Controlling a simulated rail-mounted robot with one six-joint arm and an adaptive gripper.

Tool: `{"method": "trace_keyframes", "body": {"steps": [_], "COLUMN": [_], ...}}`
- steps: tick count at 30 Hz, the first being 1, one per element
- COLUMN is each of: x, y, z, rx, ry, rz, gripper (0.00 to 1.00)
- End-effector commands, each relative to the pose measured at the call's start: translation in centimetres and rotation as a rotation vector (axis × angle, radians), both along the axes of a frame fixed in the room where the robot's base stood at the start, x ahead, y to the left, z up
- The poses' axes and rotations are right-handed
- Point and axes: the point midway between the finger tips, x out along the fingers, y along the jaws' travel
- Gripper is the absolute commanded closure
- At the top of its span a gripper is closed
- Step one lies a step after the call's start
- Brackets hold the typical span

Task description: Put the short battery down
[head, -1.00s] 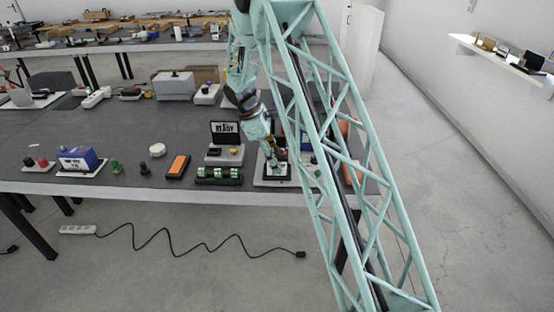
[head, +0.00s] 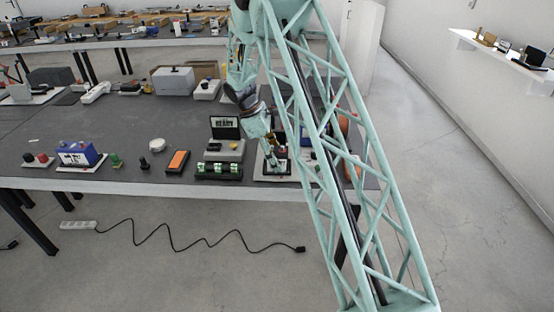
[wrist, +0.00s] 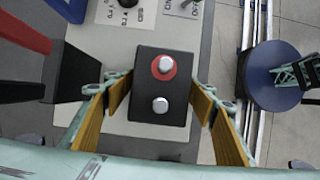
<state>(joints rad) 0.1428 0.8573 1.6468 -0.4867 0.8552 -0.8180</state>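The short battery (wrist: 160,120) is a dark block in the wrist view. Its top carries a terminal with a red ring (wrist: 164,68) and a plain silver terminal. My gripper (wrist: 161,80) has its yellow-padded fingers on both sides of it, with the tips against its side edges. A pale plate (wrist: 150,20) shows beneath the battery; the wrist view does not show whether they touch. In the head view my gripper (head: 273,160) is low over a white plate (head: 265,177) near the table's front edge, and my arm partly hides this spot.
Left of it stand a row of green cells (head: 219,168), a grey device with a screen (head: 225,127), an orange-topped box (head: 178,160) and a blue battery (head: 77,154). The grey table (head: 110,125) has clear room behind them. A cable lies on the floor.

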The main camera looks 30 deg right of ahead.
Motion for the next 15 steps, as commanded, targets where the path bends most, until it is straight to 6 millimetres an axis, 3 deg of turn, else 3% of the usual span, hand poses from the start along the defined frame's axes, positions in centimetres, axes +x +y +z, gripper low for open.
{"method": "trace_keyframes", "body": {"steps": [8, 15], "x": [0.0, 0.4], "y": [0.0, 0.4], "z": [0.2, 1.6], "rx": [0.0, 0.0], "ry": [0.0, -0.002], "rz": [0.0, 0.001], "gripper": [0.48, 0.48]}}
